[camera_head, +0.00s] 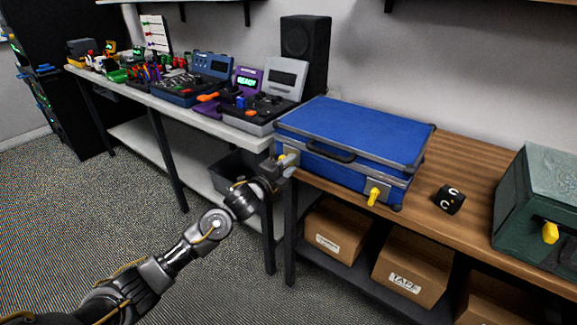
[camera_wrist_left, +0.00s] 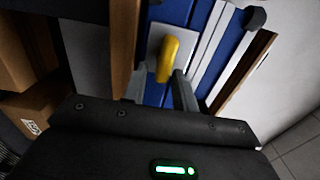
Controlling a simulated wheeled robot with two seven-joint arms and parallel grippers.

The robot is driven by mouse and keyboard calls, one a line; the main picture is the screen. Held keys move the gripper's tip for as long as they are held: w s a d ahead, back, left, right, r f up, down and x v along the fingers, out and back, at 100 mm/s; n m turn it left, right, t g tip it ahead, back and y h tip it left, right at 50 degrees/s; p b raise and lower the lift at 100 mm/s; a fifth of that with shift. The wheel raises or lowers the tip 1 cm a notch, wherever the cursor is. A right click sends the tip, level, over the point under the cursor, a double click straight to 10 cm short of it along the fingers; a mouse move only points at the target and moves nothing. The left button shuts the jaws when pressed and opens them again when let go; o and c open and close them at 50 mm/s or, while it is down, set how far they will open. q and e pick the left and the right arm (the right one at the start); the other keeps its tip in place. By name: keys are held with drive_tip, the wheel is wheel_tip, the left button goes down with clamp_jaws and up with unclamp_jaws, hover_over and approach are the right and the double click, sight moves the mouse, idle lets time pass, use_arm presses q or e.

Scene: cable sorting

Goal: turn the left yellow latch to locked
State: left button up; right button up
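A blue case (camera_head: 365,130) with grey trim lies closed on the wooden table. Its left yellow latch (camera_head: 282,157) is at the left end of the case's front, partly hidden by my left gripper (camera_head: 288,168). In the left wrist view the yellow latch handle (camera_wrist_left: 167,58) stands on a pale plate, in line with the gap between the fingers of my left gripper (camera_wrist_left: 161,92). The fingers are apart, and no contact with the handle is clear. The right yellow latch (camera_head: 373,196) points downward. My right gripper is not in view.
A black cube marked C (camera_head: 449,199) and a green case (camera_head: 540,205) with a yellow latch are to the right on the wooden table (camera_head: 470,235). Cardboard boxes (camera_head: 412,268) sit on the shelf below. A bench with devices (camera_head: 230,131) is at the left.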

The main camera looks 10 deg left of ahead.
use_arm(q)
drive_tip(key=shift+o, duration=0.6)
drive_tip(key=v, duration=1.1)
drive_tip(key=shift+w, duration=0.1)
